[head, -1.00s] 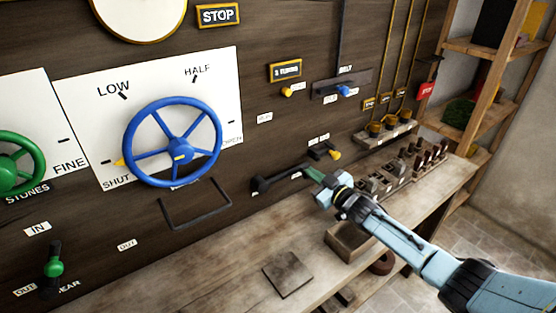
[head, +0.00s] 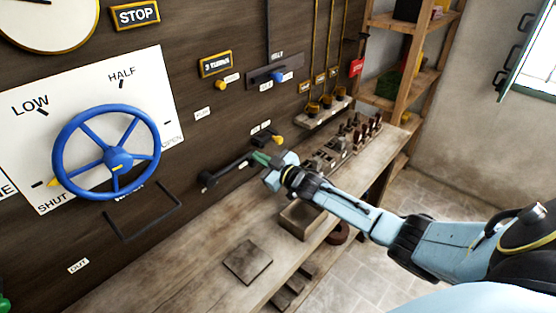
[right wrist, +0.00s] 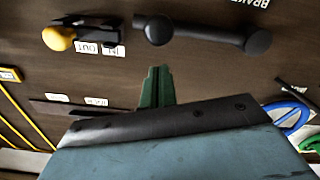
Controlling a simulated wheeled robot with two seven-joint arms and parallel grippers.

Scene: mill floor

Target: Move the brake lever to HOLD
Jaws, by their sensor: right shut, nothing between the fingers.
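The brake lever (head: 228,170) is a black bar low on the dark wooden panel, just above the bench. In the right wrist view the lever (right wrist: 205,36) lies across the top with a round black knob at each end. Part of an upside-down BRAKE label (right wrist: 248,3) shows above it. My right gripper (head: 262,158) is shut and empty at the lever's right end. In the right wrist view its green fingers (right wrist: 157,78) point at the left knob; I cannot tell whether they touch it. No HOLD mark is readable.
A yellow-knobbed lever (head: 277,139) with IN and OUT labels sits close by the gripper. The blue handwheel (head: 106,152) is to the left. The bench (head: 190,262) below carries a wooden box (head: 302,219), a flat square plate (head: 248,262) and several small switches farther right.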

